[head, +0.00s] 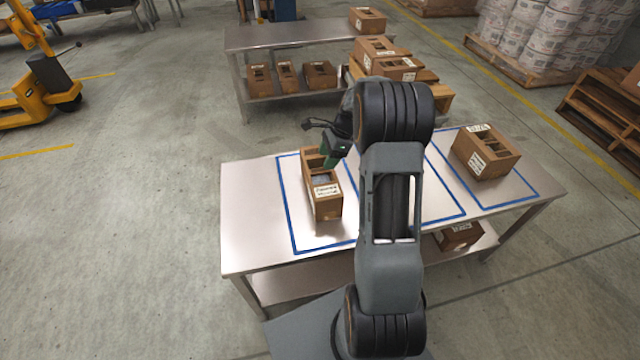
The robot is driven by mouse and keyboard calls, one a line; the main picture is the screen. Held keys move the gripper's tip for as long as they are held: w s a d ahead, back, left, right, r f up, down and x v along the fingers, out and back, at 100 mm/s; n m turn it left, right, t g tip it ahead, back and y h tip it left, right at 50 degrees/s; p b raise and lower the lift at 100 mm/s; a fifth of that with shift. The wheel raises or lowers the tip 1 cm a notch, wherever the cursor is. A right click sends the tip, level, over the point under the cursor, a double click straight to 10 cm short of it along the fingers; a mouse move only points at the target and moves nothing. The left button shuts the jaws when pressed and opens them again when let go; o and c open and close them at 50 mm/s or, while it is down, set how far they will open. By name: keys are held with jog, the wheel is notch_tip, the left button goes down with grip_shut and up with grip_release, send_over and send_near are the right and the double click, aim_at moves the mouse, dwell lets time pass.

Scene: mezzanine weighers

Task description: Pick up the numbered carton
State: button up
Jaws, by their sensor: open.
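A brown open-topped carton (327,208) with a white printed label stands inside the left blue outline on the steel table (245,225). Another brown carton (490,165) with white labels stands inside the right blue outline. The print is too small to read, so I cannot tell which is the numbered carton. My gripper (333,155) is at the far end of the left carton, open, and partly covers it. My arm hides part of the table's middle. I cannot tell whether the gripper touches the carton.
A carton (458,236) sits on the table's lower shelf. Behind, a second steel table (285,37) holds several cartons, and more cartons (385,65) stand beside it on wood. A yellow pallet jack (35,95) is at left; wrapped stacks (545,35) and pallets (605,105) are at right.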

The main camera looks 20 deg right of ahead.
aim_at(321, 170)
jog(key=shift+b+x, duration=0.45)
jog(key=shift+x, duration=2.85)
jog(key=shift+d, duration=0.1)
jog(key=shift+c, duration=0.4)
grip_shut()
